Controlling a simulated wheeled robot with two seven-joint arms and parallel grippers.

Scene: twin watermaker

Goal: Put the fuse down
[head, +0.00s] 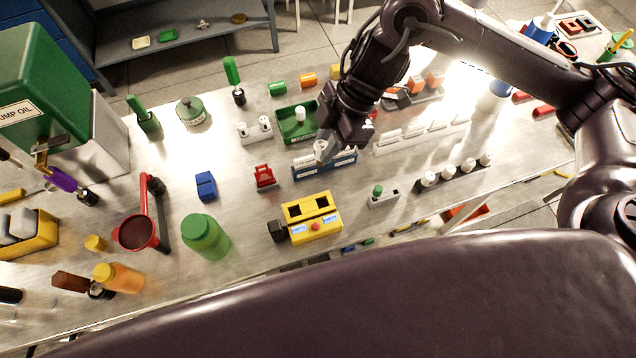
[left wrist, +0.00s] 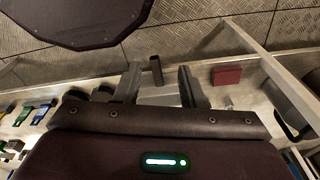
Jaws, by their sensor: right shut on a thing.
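My right gripper (head: 328,150) is over the middle of the bench in the head view, shut on the fuse (head: 320,147), a small pale cylinder. The fuse is at the blue rack with white labels (head: 338,168); I cannot tell whether it touches the rack, and the gripper hides part of both. My left gripper (left wrist: 159,68) shows in the left wrist view with its two fingers apart and nothing visibly held. It does not show in the head view.
A green tray (head: 284,127) lies just behind the blue rack. A white rack (head: 395,145) is to the right. A green bottle (head: 204,238) stands near the front edge.

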